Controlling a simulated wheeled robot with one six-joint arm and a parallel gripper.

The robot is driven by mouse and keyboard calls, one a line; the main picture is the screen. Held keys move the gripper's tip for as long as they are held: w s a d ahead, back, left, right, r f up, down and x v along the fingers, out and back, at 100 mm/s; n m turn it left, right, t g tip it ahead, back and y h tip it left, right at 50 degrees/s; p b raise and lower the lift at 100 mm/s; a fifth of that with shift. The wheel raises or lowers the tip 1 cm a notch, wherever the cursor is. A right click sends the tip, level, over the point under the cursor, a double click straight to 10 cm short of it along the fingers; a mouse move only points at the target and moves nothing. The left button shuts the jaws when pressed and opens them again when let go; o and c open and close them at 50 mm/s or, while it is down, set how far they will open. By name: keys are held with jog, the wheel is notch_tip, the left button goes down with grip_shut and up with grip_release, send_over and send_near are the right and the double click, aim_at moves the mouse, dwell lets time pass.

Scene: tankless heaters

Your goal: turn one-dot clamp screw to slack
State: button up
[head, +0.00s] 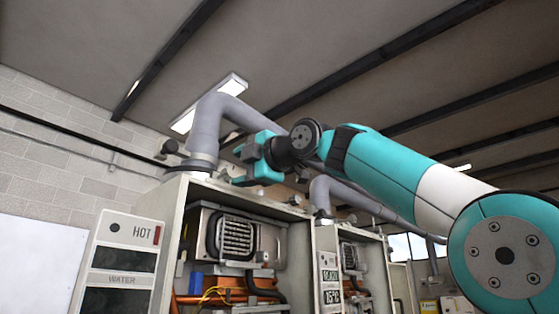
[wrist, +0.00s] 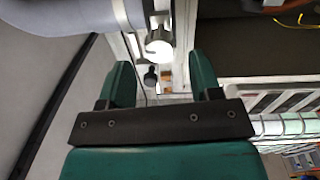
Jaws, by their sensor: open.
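A grey flue pipe (head: 207,125) rises from the near heater cabinet (head: 172,215), with a collar at its foot. A dark knob (head: 168,147) shows left of the pipe, and a small knob (head: 225,176) shows on its right, close to my gripper. My gripper (head: 238,166) is open and empty, right of the pipe and above the cabinet top. In the wrist view, a pale rounded screw head (wrist: 158,46) lies beyond the gap between my fingertips (wrist: 161,75), with a small dark knob (wrist: 150,77) below it. I cannot make out any dots.
The cabinet is open, with a finned unit (head: 236,238) and pipes inside. A panel marked HOT WATER (head: 122,250) stands at its left. A second flue pipe (head: 350,195) and another heater (head: 355,255) stand to the right. The flue bend is close to my gripper.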

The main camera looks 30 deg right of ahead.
jog(key=b+v, duration=0.1)
jog(key=v, duration=1.2)
jog(key=shift+s, duration=0.4)
jog(key=shift+d+f, duration=0.1)
jog(key=shift+d, duration=0.05)
jog(key=shift+f, duration=0.1)
